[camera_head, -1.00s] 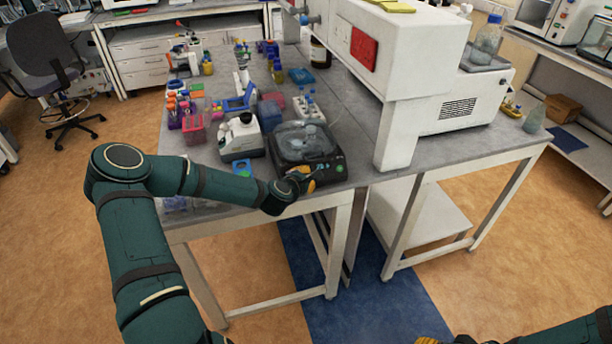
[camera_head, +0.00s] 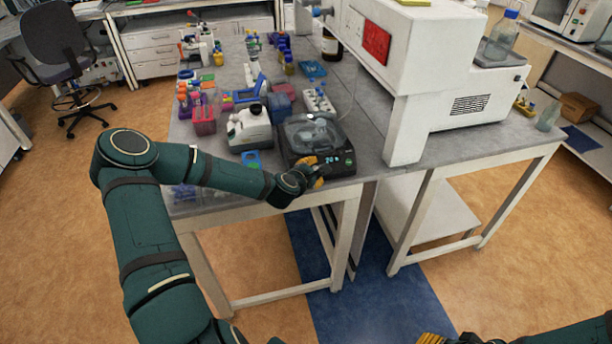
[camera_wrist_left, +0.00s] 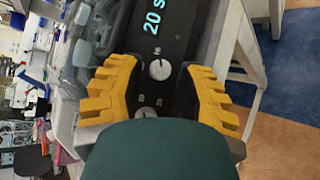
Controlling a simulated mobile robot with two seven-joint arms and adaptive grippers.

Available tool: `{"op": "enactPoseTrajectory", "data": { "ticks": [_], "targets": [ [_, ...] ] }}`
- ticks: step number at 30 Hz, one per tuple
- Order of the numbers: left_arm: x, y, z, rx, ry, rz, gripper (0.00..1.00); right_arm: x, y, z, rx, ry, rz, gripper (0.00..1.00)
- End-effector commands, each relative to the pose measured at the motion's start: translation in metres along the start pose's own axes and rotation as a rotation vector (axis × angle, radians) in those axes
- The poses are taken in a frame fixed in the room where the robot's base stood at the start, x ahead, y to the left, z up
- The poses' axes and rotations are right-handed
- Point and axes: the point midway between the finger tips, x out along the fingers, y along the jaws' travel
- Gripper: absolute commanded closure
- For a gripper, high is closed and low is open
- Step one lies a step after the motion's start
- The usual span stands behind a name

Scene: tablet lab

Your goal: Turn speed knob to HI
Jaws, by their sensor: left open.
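A black bench device with a clear lid (camera_head: 312,130) stands at the front edge of the grey table. Its front panel has a lit blue display (camera_head: 332,160), which reads "20 s" in the left wrist view (camera_wrist_left: 152,20). A round silver speed knob (camera_wrist_left: 159,69) sits on the panel below the display; its small markings are too blurred to read surely. My left gripper (camera_head: 317,172) is at the panel. In the left wrist view its yellow fingers (camera_wrist_left: 160,88) are open on either side of the knob, apart from it. My right gripper (camera_head: 435,339) is cut off at the bottom edge.
A tall white machine (camera_head: 405,130) stands to the right. Racks, a pink container (camera_head: 204,122) and bottles crowd the table behind. The floor in front is clear.

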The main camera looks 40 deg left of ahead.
Motion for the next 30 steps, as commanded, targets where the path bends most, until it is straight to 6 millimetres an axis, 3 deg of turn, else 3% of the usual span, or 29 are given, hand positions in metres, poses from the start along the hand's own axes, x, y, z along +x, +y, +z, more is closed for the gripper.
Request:
{"op": "enactPoseTrajectory", "data": {
  "ticks": [9,15,21,30],
  "targets": [
    [-0.064,0.0,-0.001,0.003,0.002,-0.001,0.65,0.0,0.0,0.0,0.0,0.0,0.0,0.53],
    [-0.094,0.0,-0.001,0.002,0.001,0.0,0.65,0.0,0.0,0.0,0.0,0.0,0.0,0.53],
    [-0.107,0.0,0.0,0.002,-0.001,0.0,0.65,0.0,0.0,0.0,0.0,0.0,0.0,0.53],
    [-0.107,0.0,0.0,0.001,-0.001,0.0,0.65,0.0,0.0,0.0,0.0,0.0,0.0,0.53]
  ]
}}
